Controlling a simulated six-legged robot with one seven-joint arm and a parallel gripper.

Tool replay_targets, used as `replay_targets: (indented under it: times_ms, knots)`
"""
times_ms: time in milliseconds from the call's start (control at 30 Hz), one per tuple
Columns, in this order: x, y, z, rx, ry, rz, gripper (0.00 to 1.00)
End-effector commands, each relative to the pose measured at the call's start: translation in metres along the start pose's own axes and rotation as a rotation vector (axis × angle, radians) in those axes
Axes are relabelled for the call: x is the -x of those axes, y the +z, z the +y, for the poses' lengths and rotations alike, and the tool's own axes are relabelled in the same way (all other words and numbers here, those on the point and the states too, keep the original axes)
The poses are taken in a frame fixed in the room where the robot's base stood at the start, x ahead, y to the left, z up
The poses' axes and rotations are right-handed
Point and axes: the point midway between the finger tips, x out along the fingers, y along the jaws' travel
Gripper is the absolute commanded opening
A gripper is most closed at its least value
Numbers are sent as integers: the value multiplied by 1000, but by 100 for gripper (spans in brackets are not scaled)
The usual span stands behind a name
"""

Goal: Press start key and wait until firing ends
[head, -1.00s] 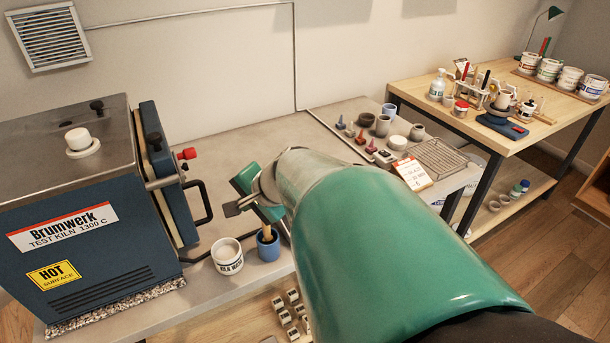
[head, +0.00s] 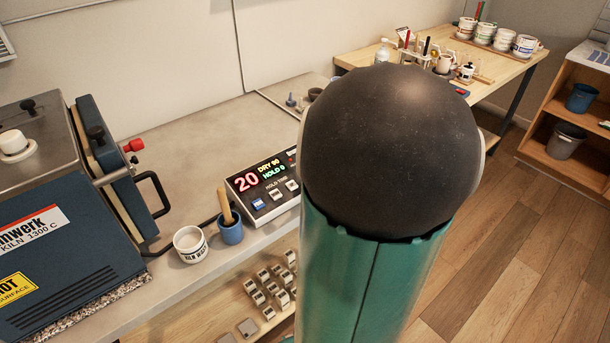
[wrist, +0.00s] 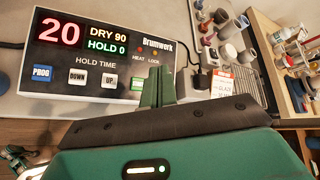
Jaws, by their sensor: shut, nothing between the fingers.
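The kiln controller (head: 262,190) lies on the bench right of the kiln (head: 60,250). Its display shows a red 20, yellow DRY 90 and green HOLD 0. The wrist view shows the controller (wrist: 110,58) close up, with a blue PROG key (wrist: 42,73), white DOWN (wrist: 77,78) and UP (wrist: 109,82) keys, and HEAT and LOCK lamps. A green key (wrist: 136,85) is partly hidden by my gripper (wrist: 163,86). My gripper is shut and empty by the controller's lower right; I cannot tell whether it touches. My arm hides it in the head view.
A white cup (head: 190,246) and a blue cup (head: 232,229) with a wooden handle stand left of the controller at the bench edge. Pottery pieces and a tag (wrist: 223,84) lie to the right. Several small blocks (head: 272,285) are on the lower shelf.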

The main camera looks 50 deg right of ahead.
Motion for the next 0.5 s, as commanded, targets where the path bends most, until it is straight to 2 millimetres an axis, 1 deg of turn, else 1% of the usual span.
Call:
replay_targets:
  times_ms: [233,500]
  knots:
    - [-8,-6,6,-2,3,0,0]
    - [-32,-24,24,-4,4,1,0]
